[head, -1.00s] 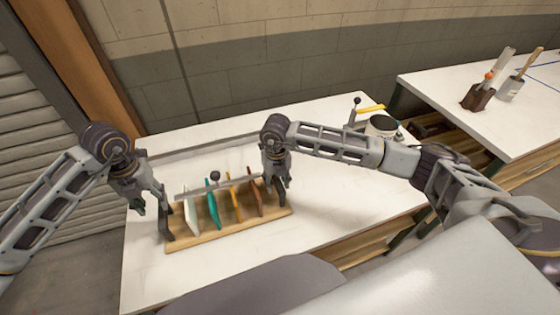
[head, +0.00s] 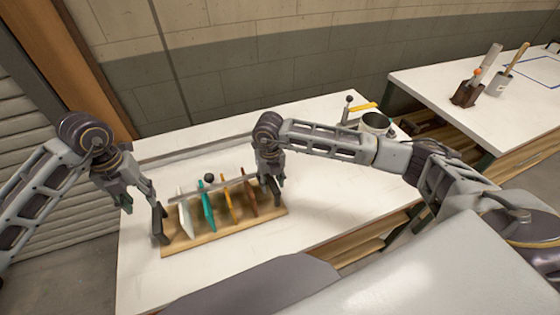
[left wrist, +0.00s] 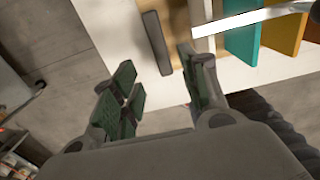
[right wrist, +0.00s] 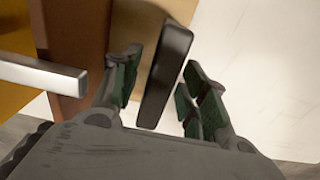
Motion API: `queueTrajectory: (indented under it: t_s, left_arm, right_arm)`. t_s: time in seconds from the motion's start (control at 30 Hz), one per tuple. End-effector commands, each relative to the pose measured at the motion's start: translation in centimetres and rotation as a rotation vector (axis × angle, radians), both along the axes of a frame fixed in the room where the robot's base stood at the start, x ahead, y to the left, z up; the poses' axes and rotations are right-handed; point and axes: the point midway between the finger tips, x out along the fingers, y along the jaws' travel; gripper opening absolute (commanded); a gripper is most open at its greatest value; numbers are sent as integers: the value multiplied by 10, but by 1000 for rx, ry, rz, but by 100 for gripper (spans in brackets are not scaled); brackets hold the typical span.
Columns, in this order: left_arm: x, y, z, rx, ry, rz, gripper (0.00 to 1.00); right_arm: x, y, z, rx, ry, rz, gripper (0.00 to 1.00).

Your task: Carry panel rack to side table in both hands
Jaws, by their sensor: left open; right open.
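The panel rack (head: 228,228) is a wooden base with upright white, teal, orange and brown panels and a metal bar across them. It sits on the white table (head: 330,215), with a black handle at each end. My left gripper (head: 139,200) is open at the left end. In the left wrist view, the black left handle (left wrist: 157,42) lies just ahead of its fingertips, apparently not clasped. My right gripper (head: 271,181) is open at the right end. In the right wrist view, the black right handle (right wrist: 165,75) stands between its spread fingers.
A metal can (head: 376,123) and a yellow-handled tool (head: 363,106) are at the table's back right.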

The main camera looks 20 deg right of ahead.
Motion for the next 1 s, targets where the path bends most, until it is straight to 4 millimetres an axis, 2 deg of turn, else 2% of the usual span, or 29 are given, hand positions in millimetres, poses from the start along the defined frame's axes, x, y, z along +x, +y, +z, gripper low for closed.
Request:
queueTrajectory:
  t_s: [0.27,0.7,1.0]
  left_arm:
    - [0,0,0,0,0,0,44]
    - [0,0,0,0,0,0,44]
    - [0,0,0,0,0,0,44]
  right_arm:
    - [1,0,31,1,-4,0,44]
    - [1,0,94,1,-2,0,44]
    - [0,0,113,0,1,1,44]
